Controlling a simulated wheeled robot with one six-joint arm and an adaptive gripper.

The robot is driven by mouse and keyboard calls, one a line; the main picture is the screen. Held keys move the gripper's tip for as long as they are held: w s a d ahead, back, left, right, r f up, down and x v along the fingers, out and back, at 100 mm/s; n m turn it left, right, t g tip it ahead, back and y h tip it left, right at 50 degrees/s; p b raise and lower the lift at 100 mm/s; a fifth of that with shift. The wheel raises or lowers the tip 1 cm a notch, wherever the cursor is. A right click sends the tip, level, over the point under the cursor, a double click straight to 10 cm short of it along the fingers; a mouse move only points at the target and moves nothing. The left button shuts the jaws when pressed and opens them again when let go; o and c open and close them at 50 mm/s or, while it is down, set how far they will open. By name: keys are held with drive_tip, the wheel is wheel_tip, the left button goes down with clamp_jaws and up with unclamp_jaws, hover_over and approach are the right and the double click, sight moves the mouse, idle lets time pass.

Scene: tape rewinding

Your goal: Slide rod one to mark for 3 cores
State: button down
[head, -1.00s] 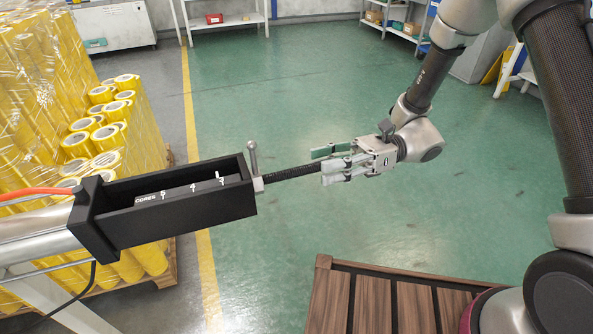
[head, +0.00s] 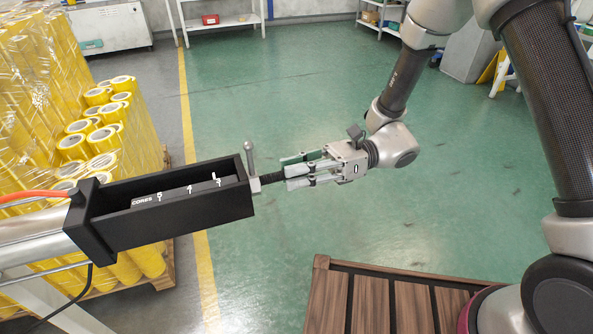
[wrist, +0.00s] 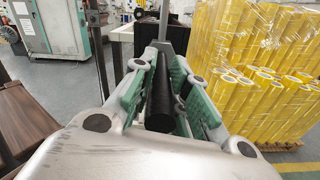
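The black rod (head: 268,179) sticks out of the right end of a black open-topped housing (head: 175,225). A scale inside reads CORES with 5, 4 and what looks like 3 (head: 218,182); a small white mark (head: 214,175) sits right by that last number. My gripper (head: 288,171) is around the rod close to the housing's end. In the wrist view the rod (wrist: 160,105) lies between the green finger pads, with a narrow gap beside it, so the fingers look open. The rod's inner part is hidden.
An upright metal handle (head: 249,160) stands at the collar on the housing's right end, near my fingertips. Wrapped yellow tape rolls (head: 73,146) stand on a pallet at left. A slatted wooden platform (head: 372,306) lies at the bottom right. The green floor between is clear.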

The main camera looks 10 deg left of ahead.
drive_tip(key=shift+d, duration=0.1)
drive_tip(key=shift+w+d, duration=0.15)
drive_tip(key=shift+d, duration=0.05)
drive_tip(key=c, duration=1.5)
unclamp_jaws()
drive_tip(key=shift+o, duration=0.8)
drive_tip(key=v, duration=1.1)
drive_tip(key=shift+w+d, duration=0.2)
drive_tip(key=shift+d, duration=0.4)
